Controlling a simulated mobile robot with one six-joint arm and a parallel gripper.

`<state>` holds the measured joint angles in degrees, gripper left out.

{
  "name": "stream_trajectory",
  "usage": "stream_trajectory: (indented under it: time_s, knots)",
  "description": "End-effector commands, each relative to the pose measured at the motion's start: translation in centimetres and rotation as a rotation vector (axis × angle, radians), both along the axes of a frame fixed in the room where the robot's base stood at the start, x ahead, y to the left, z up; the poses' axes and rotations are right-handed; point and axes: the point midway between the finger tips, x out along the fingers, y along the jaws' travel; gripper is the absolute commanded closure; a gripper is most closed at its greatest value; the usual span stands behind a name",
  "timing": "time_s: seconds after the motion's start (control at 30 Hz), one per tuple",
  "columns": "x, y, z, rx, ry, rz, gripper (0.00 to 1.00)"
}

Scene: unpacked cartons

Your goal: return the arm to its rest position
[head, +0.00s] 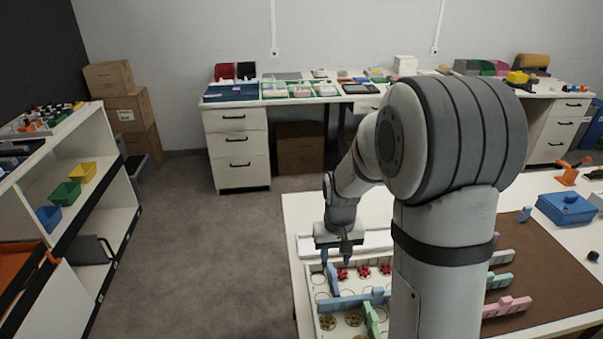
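My gripper (337,258) hangs at the end of my arm, pointing down over the far left part of a white tray (311,309) on the near table. Its two fingers stand apart, with no object visible between them. Red parts (363,271) sit in the tray just right of the fingers. A blue divider (350,300) and a green divider (371,318) lie across the tray. Brass-coloured round parts (327,322) sit in its near part. My own arm hides the tray's right side.
The near table (297,215) also holds a brown mat (545,262) with pastel slotted blocks (507,307) and a blue box (567,208). A white shelf (75,190) with coloured bins stands at left. Grey floor (220,250) is clear between. A cluttered desk (236,150) stands behind.

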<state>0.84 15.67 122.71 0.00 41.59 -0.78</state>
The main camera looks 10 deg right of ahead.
Motion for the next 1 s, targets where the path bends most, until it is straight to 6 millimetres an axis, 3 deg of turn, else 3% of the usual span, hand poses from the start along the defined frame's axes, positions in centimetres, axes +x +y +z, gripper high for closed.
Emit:
stream_trajectory:
  time_s: [0.13, 0.27, 0.4, 0.6, 0.8, 1.0]
  knots:
    - [-0.7, 0.0, 1.1, 0.000, -0.013, 0.000, 0.60]
    - [-2.9, 0.1, 4.2, -0.001, -0.052, 0.001, 0.60]
    - [-6.5, 0.2, 7.7, -0.002, -0.100, 0.002, 0.60]
    - [-12.0, 0.4, 11.1, -0.003, -0.167, 0.002, 0.60]
    - [-16.1, 0.5, 12.6, -0.003, -0.213, 0.003, 0.60]
    - [-17.6, 0.5, 12.9, -0.003, -0.229, 0.004, 0.60]
